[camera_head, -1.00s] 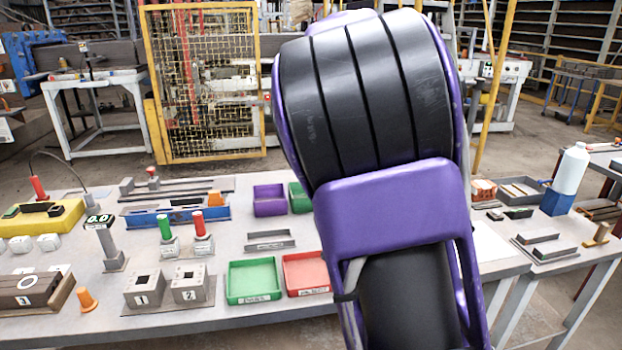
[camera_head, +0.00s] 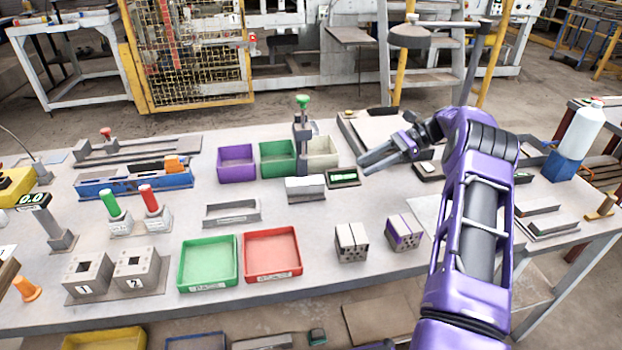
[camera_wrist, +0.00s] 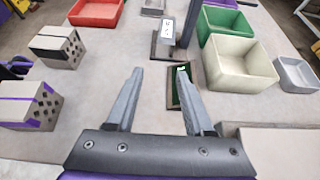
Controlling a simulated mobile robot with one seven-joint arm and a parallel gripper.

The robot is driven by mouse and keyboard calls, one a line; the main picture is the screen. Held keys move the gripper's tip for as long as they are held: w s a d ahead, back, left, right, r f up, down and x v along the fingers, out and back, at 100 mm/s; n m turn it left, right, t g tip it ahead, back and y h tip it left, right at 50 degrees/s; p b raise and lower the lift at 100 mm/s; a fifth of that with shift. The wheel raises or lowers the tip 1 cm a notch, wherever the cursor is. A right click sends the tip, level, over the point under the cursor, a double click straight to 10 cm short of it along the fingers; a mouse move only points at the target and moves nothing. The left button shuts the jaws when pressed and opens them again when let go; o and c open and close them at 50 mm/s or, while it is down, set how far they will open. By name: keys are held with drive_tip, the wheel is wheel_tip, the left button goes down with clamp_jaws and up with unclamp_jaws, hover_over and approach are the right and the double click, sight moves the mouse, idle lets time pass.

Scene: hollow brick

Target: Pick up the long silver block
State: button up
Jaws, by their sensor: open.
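My gripper (camera_head: 372,161) is open and empty above the middle of the bench, reaching left from the right side. In the wrist view its two fingers (camera_wrist: 160,88) are spread over bare tabletop, close to a small green-lit display. I cannot tell for certain which piece is the long silver block. Two grey bars, one of them this bar (camera_head: 553,226), lie at the bench's right end, well right of my gripper. A long low grey piece (camera_head: 232,212) lies behind the green tray. Long grey rails (camera_head: 140,149) lie at the back left.
The display (camera_head: 343,178) stands beside a post device (camera_head: 302,145) and a silver box (camera_head: 305,189). Purple (camera_head: 237,163), green (camera_head: 277,159) and beige bins stand behind. Two holed bricks (camera_head: 351,243) (camera_head: 404,233) sit near the front. A white bottle (camera_head: 583,133) stands far right.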

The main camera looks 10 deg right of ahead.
sight(319, 179)
drive_tip(key=shift+w+d+r+m+t+y, duration=0.25)
drive_tip(key=shift+d+r+m+t+y, duration=0.05)
drive_tip(key=shift+r+y, duration=0.1)
drive_tip(key=shift+a, duration=0.15)
drive_tip(key=x, duration=1.1)
drive_tip(key=shift+a, duration=0.3)
drive_tip(key=shift+x, duration=2.7)
drive_tip(key=shift+s+r, duration=0.1)
drive_tip(key=shift+r, duration=0.1)
clamp_jaws()
